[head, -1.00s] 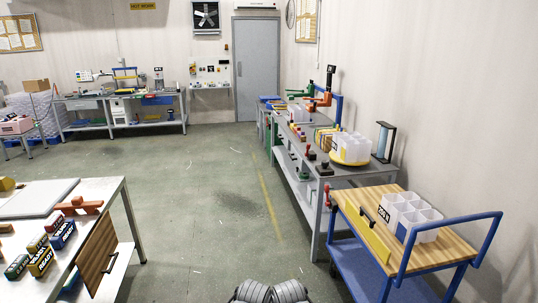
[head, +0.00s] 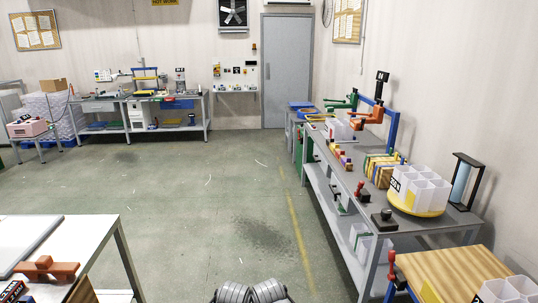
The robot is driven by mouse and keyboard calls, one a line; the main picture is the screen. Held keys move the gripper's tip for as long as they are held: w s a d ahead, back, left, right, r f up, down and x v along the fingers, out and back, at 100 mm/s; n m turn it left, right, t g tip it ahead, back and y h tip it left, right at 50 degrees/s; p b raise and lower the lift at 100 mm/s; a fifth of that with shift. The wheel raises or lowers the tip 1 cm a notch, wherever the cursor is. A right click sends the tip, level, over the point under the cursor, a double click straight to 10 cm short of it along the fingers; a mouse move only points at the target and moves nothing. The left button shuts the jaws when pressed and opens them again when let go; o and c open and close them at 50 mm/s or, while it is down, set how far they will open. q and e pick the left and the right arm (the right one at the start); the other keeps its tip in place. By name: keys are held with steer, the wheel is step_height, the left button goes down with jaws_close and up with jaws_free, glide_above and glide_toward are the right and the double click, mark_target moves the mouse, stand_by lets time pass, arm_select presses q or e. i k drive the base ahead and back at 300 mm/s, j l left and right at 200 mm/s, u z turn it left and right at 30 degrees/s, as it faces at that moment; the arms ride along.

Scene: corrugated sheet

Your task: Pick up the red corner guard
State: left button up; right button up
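I cannot make out a red corner guard for certain in the head view. An orange-red block-like piece (head: 45,270) lies on the near left table at the lower left; I cannot tell what it is. Small red items (head: 359,190) stand along the front of the right bench, too small to identify surely. Neither gripper shows; only grey ribbed parts of mine are at the bottom centre.
A white-topped table (head: 75,236) is at near left. A long grey bench (head: 335,187) runs along the right wall, with a wood-topped cart (head: 437,268) at its near end. The floor (head: 205,205) between is clear. Another bench (head: 105,104) stands at the back left.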

mark_target(337, 153)
steer(key=i, duration=1.8)
steer(key=i+z, duration=0.25)
steer(key=i, duration=0.35)
steer(key=i+j+z, duration=0.2)
steer(key=i, duration=0.4)
steer(key=i+j+z, duration=0.1)
steer(key=i+z, duration=0.15)
steer(key=i, duration=0.3)
steer(key=i+l+z, duration=0.1)
steer(key=i+z, duration=0.3)
steer(key=i+j+z, duration=0.1)
steer(key=i+z, duration=0.3)
steer(key=i+j+z, duration=0.15)
steer(key=i+z, duration=0.2)
steer(key=i, duration=0.1)
